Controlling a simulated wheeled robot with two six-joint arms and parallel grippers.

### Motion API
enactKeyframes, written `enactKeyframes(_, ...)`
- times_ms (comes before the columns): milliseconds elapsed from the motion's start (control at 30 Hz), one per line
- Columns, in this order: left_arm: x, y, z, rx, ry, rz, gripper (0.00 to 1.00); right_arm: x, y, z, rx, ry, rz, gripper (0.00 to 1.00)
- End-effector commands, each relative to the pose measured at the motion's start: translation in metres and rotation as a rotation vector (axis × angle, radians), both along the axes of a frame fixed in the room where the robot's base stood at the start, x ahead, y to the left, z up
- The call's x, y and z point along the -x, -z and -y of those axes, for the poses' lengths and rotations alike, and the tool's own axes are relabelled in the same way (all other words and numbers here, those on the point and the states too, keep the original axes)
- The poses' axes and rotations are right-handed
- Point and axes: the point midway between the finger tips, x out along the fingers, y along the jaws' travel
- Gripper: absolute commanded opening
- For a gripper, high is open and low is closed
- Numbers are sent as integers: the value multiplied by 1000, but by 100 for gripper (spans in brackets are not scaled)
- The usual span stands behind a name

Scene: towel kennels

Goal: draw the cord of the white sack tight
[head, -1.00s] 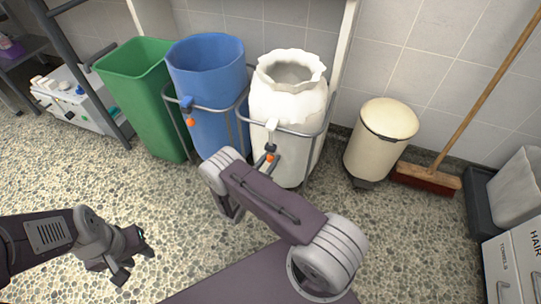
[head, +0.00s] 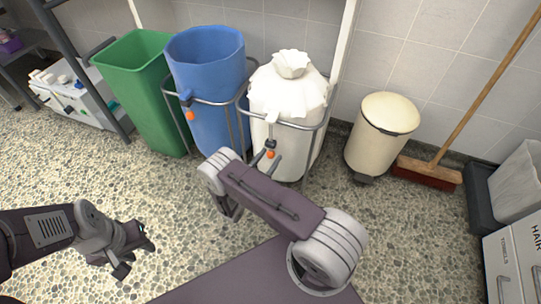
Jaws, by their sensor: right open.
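The white sack (head: 285,95) hangs in a grey wire frame at the centre back. Its mouth is gathered into a small ruffled neck, and its top slopes inward. A dark toggle (head: 270,143) and an orange bead (head: 270,154) hang at its front. My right gripper (head: 267,161) is mostly hidden behind my arm; its fingertips show open, one either side of the bead. I cannot tell whether they touch it. My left gripper (head: 137,256) is open and empty above the floor at lower left, away from the sack.
A blue sack (head: 205,75) with its own orange bead stands left of the white one, then a green bin (head: 140,90). A cream pedal bin (head: 382,135) and a broom (head: 428,172) stand to the right.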

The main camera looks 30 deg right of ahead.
Motion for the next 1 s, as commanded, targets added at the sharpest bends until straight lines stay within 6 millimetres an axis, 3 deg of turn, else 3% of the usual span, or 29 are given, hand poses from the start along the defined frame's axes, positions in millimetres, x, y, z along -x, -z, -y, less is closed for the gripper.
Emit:
enactKeyframes(200, 0, -26, 0, 0, 0, 0, 36, 23, -5, -39, 0, -8, -1, 51)
enactKeyframes(400, 0, -34, 0, 0, 0, 0, 36, 39, -2, -64, 0, -4, -1, 51)
enactKeyframes(1000, 0, -34, 0, 0, 0, 0, 36, 42, -1, -68, -2, 1, -1, 51)
